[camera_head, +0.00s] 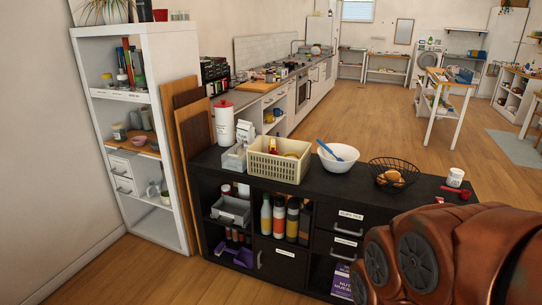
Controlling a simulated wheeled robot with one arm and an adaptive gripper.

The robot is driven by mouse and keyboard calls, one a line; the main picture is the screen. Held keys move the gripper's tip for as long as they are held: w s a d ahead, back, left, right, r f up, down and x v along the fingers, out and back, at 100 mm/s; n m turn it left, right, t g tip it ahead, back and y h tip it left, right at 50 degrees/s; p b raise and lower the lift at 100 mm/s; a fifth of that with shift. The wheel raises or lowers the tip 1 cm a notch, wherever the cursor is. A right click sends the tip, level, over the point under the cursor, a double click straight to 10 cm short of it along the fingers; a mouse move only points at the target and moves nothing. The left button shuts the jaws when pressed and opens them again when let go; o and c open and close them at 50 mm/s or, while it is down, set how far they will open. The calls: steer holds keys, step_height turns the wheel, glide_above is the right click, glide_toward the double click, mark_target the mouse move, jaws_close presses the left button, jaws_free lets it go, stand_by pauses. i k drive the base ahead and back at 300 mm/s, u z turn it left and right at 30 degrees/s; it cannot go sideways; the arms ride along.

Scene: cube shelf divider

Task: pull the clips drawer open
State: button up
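A black low shelf unit (222,177) stands in front of me. It has a column of drawers at its right. The upper drawer (330,221) has a white label that seems to start with "CLIPS", though the print is too small to be sure. Its silver bar handle (348,230) is below the label. The front looks flush, so the drawer appears shut. A second labelled drawer (325,246) with a similar handle is just below and also looks shut. My reddish-brown arm fills the lower right and hides the unit's right part. My gripper is not in view.
The unit's top holds a cream basket (278,165), a white bowl (338,157), a wire basket (392,176) and a white cup (455,177). Bottles (279,219) stand in an open compartment. A white shelf (169,130) stands left. Floor (150,272) at front left is clear.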

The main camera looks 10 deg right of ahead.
mark_target(353, 222)
steer(key=u, duration=0.45)
steer(key=i, duration=0.95)
steer(key=z, duration=0.2)
